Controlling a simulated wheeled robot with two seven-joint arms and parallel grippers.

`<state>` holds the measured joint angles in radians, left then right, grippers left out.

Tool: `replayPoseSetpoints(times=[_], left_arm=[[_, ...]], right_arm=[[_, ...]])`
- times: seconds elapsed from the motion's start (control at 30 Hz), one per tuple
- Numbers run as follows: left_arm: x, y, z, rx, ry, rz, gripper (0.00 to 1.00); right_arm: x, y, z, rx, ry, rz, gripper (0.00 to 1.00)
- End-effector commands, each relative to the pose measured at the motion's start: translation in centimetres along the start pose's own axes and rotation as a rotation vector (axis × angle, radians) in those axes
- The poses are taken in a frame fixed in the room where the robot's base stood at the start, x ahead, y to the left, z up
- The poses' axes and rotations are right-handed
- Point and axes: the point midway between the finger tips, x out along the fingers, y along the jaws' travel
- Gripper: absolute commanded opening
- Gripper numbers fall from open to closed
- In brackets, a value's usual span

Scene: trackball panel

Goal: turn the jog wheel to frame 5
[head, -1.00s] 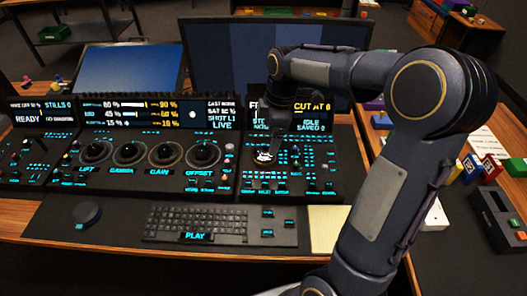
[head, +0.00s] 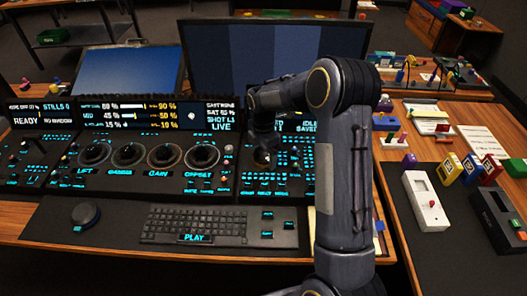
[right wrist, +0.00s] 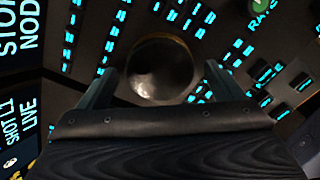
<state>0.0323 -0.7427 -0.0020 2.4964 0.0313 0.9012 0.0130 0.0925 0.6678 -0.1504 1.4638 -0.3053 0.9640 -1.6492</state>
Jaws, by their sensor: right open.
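A round, shiny, dark dial, which looks like the jog wheel (right wrist: 160,70), sits between my right gripper's fingers in the right wrist view. In the head view the dial (head: 262,157) is on the right control panel (head: 296,187), mostly covered by my gripper. My right gripper (head: 264,146) is open, with one finger (right wrist: 100,90) on each side of the dial. I cannot tell whether the fingers touch it. The screen above that panel (head: 314,114) is mostly hidden behind my forearm, and no frame number can be read. My left gripper is out of view.
Several trackballs (head: 159,155) stand on the middle panel. A keyboard (head: 195,222) and a black puck (head: 86,216) lie in front. A large monitor (head: 270,55) stands behind. On the right desk are a white device (head: 425,200) and a black device (head: 497,215).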

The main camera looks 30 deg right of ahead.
Motion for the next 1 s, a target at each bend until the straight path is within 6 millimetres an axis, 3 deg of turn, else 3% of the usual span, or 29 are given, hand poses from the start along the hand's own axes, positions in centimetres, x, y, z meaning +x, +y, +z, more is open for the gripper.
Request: replayPoseSetpoints(times=[0.23,0.57,1.0], left_arm=[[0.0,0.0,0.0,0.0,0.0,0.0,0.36],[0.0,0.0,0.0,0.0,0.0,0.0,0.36],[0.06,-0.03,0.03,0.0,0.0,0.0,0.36]], right_arm=[[0.1,-0.01,0.0,0.0,0.0,0.0,0.88],[0.06,0.0,-0.01,0.0,0.0,0.0,0.45],[0.04,0.03,-0.03,0.095,0.0,0.001,0.43]])
